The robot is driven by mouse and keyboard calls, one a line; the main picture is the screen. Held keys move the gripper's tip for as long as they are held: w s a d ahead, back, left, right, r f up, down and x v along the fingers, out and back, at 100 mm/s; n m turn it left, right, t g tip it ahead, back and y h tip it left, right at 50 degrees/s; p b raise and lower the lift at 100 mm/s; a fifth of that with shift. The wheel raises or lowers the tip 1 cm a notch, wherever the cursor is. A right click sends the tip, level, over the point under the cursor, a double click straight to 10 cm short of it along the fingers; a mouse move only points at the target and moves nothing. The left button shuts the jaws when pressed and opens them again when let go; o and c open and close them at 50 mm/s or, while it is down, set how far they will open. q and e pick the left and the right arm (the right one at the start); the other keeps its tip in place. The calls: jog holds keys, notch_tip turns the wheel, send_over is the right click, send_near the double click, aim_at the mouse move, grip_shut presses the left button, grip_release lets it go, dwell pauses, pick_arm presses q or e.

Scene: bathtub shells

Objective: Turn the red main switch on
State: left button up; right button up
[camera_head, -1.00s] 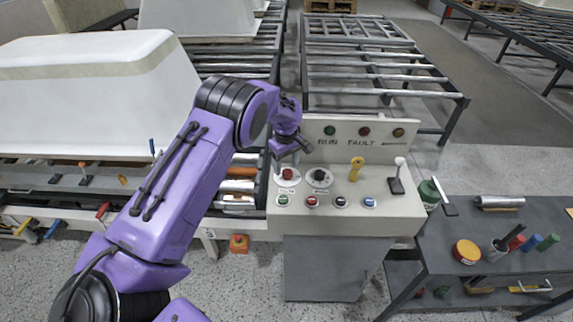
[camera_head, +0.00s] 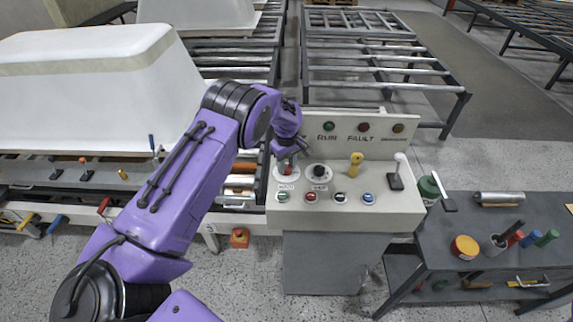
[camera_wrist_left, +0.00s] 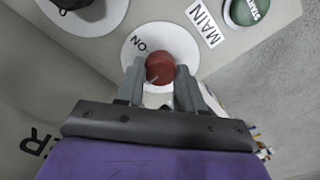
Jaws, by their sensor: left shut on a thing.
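The red main switch (camera_wrist_left: 160,67) is a round red knob on a white disc marked ON, beside a MAIN label (camera_wrist_left: 205,22), in the left wrist view. My left gripper (camera_wrist_left: 160,80) is shut on the knob, with one grey finger on each side of it. In the head view the left gripper (camera_head: 287,158) points down over the switch's white disc (camera_head: 287,173) at the left of the control panel (camera_head: 400,212). The gripper hides most of the knob there. The knob's turned angle cannot be told. My right gripper is not in view.
A black selector knob (camera_head: 319,171), a yellow lever (camera_head: 355,163) and a white-topped lever (camera_head: 398,170) stand to the right. Several push buttons line the panel's front, including a green one (camera_head: 282,196). An upright board with lamps (camera_head: 363,127) stands behind.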

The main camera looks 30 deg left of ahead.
pick_arm(q)
jog(key=shift+f, duration=0.1)
jog(key=m, duration=0.4)
jog(key=shift+b, duration=0.4)
jog(key=m, duration=0.4)
jog(key=shift+m+b, duration=0.3)
jog(key=shift+m, duration=0.1)
jog(key=m, duration=0.4)
jog(key=shift+m+b, duration=0.3)
jog(key=shift+s+d+f+m, duration=0.1)
jog(key=shift+m, duration=1.9)
jog(key=o, duration=0.9)
jog(key=shift+o, duration=0.7)
jog(key=shift+w, duration=0.2)
